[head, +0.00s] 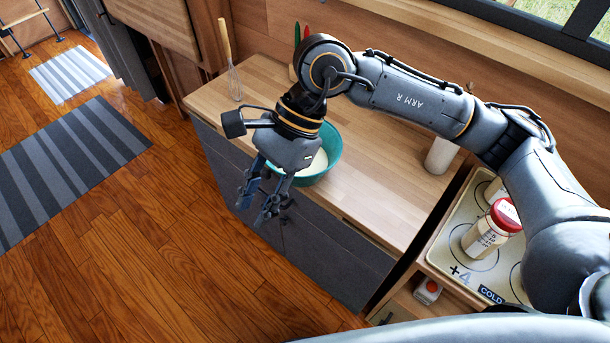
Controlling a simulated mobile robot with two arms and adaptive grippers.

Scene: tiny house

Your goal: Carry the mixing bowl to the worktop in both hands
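The teal mixing bowl (326,165) stands on the wooden worktop (376,201), close to its front edge, with something white inside. My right gripper (258,205) hangs in front of the bowl and covers part of its left side in the picture. Its fingers point down past the worktop's front edge and are spread apart, with nothing seen between them. I cannot tell whether the gripper touches the bowl. My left gripper is not in view.
A whisk (234,80) stands at the worktop's far left end. A white container (441,155) stands at the right. A red-lidded jar (491,232) sits on a marked panel (450,246). Striped rugs (65,165) lie on the open wooden floor at left.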

